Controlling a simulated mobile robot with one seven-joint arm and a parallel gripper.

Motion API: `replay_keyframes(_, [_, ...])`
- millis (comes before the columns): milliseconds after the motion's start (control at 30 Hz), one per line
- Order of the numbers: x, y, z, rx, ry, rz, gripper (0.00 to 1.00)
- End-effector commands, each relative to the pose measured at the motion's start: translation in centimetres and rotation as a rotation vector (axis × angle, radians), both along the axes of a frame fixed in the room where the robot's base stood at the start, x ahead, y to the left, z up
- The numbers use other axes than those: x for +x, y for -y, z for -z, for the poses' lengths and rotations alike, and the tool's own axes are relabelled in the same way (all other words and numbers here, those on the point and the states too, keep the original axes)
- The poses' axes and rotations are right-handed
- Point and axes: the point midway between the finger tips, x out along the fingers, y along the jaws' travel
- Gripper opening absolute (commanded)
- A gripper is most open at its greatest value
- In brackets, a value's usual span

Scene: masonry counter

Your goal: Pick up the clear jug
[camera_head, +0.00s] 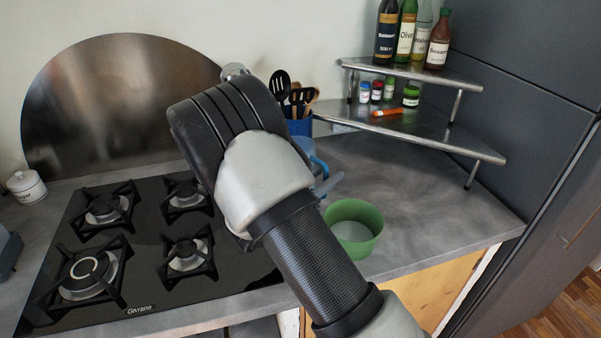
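My gripper (212,118) is a black hand seen from behind, over the right side of the hob. Its fingers are hidden, so I cannot tell whether it is open or shut. A bluish, partly see-through thing (304,146), with a blue part at its right, shows just right of my wrist on the counter. It may be the clear jug, but my arm hides most of it. A pale blue-grey handle-like piece (328,184) sticks out below it; I cannot tell whether it belongs to the same thing.
A green bowl (356,242) stands near the counter's front edge, right of my forearm. A blue utensil holder (299,127) stands behind. A two-tier metal corner shelf (455,138) holds bottles and jars. The black hob (150,284) fills the left. The counter right of the bowl is clear.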

Motion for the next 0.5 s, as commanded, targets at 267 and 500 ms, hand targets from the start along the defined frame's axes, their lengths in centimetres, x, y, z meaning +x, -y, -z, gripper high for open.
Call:
replay_keyframes(267, [0.12,0.06,0.03,0.0,0.0,-0.001,0.23])
replay_keyframes(500, [0.1,0.05,0.03,0.0,0.0,-0.001,0.0])
